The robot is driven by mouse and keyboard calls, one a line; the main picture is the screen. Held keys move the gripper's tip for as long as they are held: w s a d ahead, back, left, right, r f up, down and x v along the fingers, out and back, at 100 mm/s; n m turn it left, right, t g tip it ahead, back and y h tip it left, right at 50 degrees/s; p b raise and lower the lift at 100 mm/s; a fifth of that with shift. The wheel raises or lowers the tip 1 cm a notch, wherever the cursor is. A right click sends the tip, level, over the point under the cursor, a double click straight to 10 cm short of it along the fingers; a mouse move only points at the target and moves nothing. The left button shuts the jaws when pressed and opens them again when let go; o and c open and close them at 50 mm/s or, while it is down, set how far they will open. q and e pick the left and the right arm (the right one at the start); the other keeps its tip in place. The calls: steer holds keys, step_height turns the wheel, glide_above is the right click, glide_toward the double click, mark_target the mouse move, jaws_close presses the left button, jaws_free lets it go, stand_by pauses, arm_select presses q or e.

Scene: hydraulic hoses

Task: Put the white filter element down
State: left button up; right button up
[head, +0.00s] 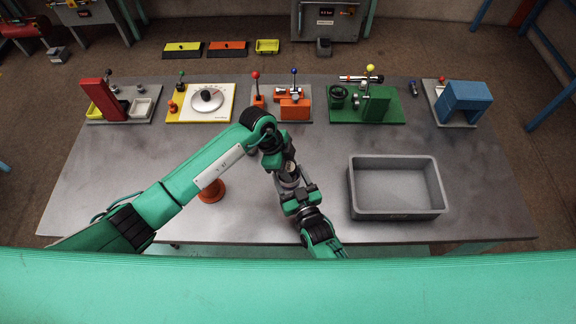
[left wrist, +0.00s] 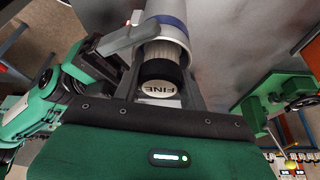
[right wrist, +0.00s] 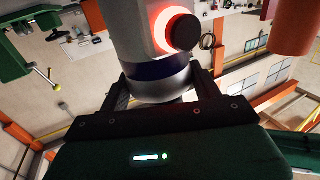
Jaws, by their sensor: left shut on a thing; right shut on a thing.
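The white filter element (left wrist: 160,52) shows pleats and a black end with a round label reading FINE (left wrist: 158,88) in the left wrist view. My left gripper (left wrist: 161,78) is shut on it. A silver housing with a blue band (left wrist: 166,20) is right behind it, in line; I cannot tell how far the element sits inside. In the head view both grippers meet above the table's front middle, largely hidden by my arms.
A grey bin (head: 398,214) stands right of my arms, seemingly empty. An orange round piece (head: 211,191) stands on the metal table (head: 110,190), partly behind my left arm. Several fixtures line the back edge, including the yellow dial plate (head: 222,113) and green fixture (head: 385,108).

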arm_select(q)
steer(key=shift+f, duration=0.1)
steer(key=o, duration=1.3)
steer(key=v, duration=1.2)
arm_select(e)
steer(key=o, duration=1.2)
